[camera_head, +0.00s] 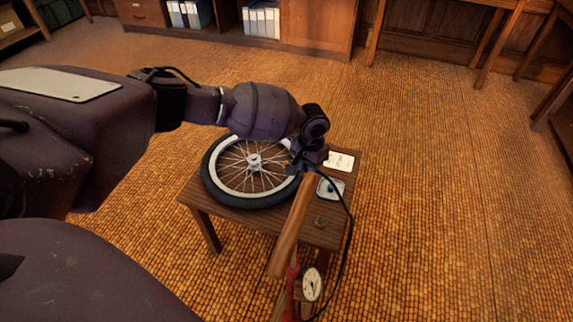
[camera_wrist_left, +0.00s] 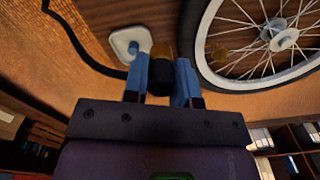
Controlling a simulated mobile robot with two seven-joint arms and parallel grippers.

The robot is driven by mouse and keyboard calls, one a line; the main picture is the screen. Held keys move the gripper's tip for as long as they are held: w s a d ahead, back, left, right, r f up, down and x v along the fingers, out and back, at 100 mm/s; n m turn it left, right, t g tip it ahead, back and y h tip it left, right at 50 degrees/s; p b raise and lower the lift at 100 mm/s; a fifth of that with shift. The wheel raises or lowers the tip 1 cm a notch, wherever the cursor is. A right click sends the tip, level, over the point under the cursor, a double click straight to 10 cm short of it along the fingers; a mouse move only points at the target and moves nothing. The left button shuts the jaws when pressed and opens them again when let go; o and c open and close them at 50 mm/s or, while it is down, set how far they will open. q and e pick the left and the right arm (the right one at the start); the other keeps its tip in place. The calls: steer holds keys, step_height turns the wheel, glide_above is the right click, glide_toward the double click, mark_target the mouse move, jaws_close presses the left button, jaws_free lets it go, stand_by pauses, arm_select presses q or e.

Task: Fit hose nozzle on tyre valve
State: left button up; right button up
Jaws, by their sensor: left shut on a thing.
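A spoked wheel with a black tyre (camera_head: 212,190) lies flat on a small wooden table (camera_head: 325,238). My left gripper (camera_head: 298,167) is over the tyre's right side. In the left wrist view its blue fingers (camera_wrist_left: 162,82) are shut on a dark hose nozzle (camera_wrist_left: 160,75) with a brownish end. The tyre (camera_wrist_left: 203,62) is just right of the fingers. A small brownish piece (camera_wrist_left: 215,50), perhaps the valve, shows inside the rim, apart from the nozzle. The black hose (camera_head: 349,215) loops down to a red pump. My right gripper is not in view.
The pump's wooden handle (camera_head: 292,225) and round gauge (camera_head: 311,285) stand in front of the table. A white dish with a blue item (camera_head: 330,188), a white card (camera_head: 340,160) and a small round item (camera_head: 320,222) lie on the table's right side. The floor around is clear.

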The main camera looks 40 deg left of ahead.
arm_select(q)
steer(key=shift+w+a+f+b, duration=0.1)
steer(key=shift+w+a+b, duration=0.55)
steer(key=shift+a, duration=1.15)
steer(key=shift+w+a+b, duration=0.25)
steer(key=shift+w+a, duration=0.75)
steer(key=shift+a, duration=0.85)
steer(key=shift+w+a+f+b, duration=0.1)
steer(key=shift+w+a+b, duration=0.55)
steer(key=shift+a, duration=1.15)
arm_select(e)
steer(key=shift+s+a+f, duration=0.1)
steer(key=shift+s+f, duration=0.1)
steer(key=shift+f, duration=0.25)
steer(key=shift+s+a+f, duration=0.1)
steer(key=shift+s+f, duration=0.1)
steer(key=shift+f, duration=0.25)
arm_select(q)
steer(key=shift+w+r, duration=0.1)
steer(key=shift+w, duration=0.05)
